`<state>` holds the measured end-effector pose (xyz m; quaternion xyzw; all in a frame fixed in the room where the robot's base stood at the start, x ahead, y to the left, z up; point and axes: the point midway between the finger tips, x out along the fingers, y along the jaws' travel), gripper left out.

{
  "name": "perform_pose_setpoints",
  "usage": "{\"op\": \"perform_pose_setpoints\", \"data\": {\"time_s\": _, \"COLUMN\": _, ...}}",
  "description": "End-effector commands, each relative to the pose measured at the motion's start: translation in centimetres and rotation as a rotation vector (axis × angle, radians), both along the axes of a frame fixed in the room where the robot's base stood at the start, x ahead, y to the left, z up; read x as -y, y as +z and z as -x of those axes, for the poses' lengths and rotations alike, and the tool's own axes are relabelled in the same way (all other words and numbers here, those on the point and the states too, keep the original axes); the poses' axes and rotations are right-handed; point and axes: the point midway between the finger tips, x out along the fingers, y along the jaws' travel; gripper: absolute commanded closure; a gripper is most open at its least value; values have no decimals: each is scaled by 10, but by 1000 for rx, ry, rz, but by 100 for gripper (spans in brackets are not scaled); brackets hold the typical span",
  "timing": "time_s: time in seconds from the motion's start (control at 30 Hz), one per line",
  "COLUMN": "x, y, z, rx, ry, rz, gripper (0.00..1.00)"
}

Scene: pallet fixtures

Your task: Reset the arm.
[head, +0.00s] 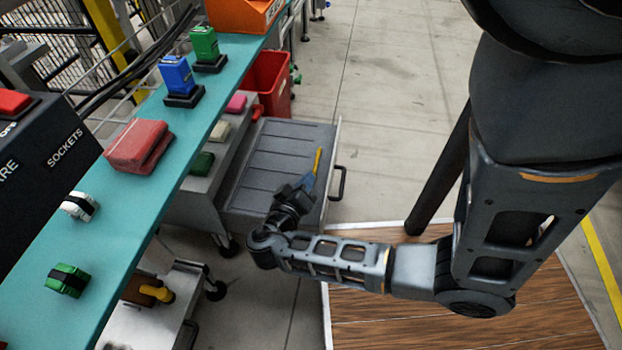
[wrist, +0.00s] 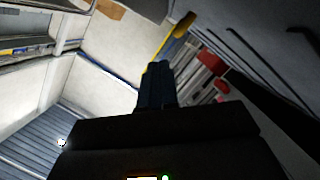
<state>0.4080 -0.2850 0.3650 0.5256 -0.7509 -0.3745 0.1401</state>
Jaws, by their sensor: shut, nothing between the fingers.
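My arm reaches from the right of the head view towards the left and ends over the open grey drawer (head: 262,160). My gripper (head: 309,180) is shut and empty, above the drawer's right part. A narrow yellow strip shows at its tips; I cannot tell what it belongs to. In the wrist view the dark blue fingers (wrist: 157,72) are together, and the dark gripper body hides the lower middle.
A teal shelf (head: 165,185) at left carries a red cloth-like block (head: 137,146), a blue item (head: 177,76) and green items (head: 205,44). A red bin (head: 268,82) stands behind the drawer. A low cart (head: 160,310) is below. Floor is clear at upper right.

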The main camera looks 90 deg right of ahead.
Motion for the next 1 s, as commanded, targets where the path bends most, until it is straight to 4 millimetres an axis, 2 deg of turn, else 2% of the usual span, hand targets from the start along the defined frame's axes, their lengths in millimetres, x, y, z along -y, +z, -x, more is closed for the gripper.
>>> {"op": "perform_pose_setpoints", "data": {"time_s": 0.3, "x": -52, "y": 17, "z": -15, "rx": 1, "ry": 3, "rz": 1, "gripper": 100}}
{"op": "perform_pose_setpoints", "data": {"time_s": 0.43, "x": -67, "y": 20, "z": -19, "rx": 1, "ry": 1, "rz": 0, "gripper": 100}}
{"op": "perform_pose_setpoints", "data": {"time_s": 0.6, "x": -76, "y": 21, "z": -21, "rx": 1, "ry": 1, "rz": 1, "gripper": 100}}
{"op": "perform_pose_setpoints", "data": {"time_s": 0.87, "x": -77, "y": 20, "z": -21, "rx": -1, "ry": 5, "rz": -6, "gripper": 100}}
{"op": "perform_pose_setpoints", "data": {"time_s": 1.0, "x": -82, "y": 6, "z": -14, "rx": -15, "ry": 94, "rz": -115, "gripper": 100}}
